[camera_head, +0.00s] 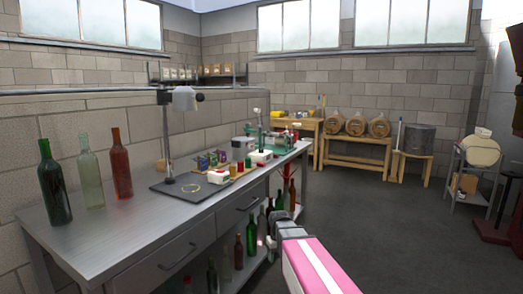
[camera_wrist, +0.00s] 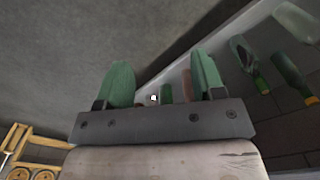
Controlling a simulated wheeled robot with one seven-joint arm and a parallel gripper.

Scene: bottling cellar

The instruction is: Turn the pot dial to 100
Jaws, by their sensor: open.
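I cannot make out a pot dial with a readable scale in either view. A grey metal pot (camera_head: 418,139) stands on a wooden stand at the back right; no dial shows on it at this size. In the head view my arm is in front of the bench's front edge, apart from these things.
A long steel bench (camera_head: 118,219) with drawers runs along the left wall. Green (camera_head: 53,182), clear and red bottles stand on it, beside a lamp stand (camera_head: 168,140). More bottles stand below. Barrels (camera_head: 355,124) line the back.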

